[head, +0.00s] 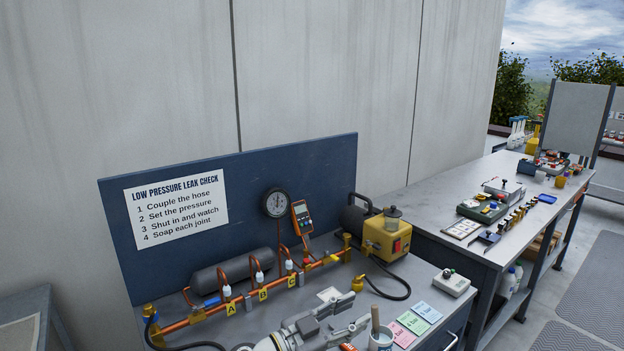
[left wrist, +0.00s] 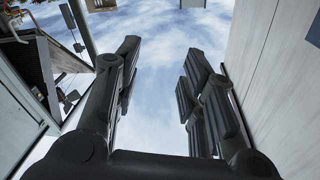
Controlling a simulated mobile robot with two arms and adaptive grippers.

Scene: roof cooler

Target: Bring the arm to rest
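My left gripper (head: 357,308) is over the front of the leak-check bench (head: 262,326), low in the head view. Its two grey fingers are apart, with nothing between them. In the left wrist view the gripper (left wrist: 162,62) also shows its dark fingers spread, with only sky between them. A white pot with a brush (head: 381,341) is close to the fingers in the picture; I cannot tell the gap. My right gripper is in neither view.
A copper pipe rig (head: 262,298) with valves A, B and C runs along the bench behind the gripper. A yellow pump (head: 386,238) stands at the right, its black hose on the bench. Coloured cards (head: 411,322) lie at front right. A second bench (head: 462,232) holds tools.

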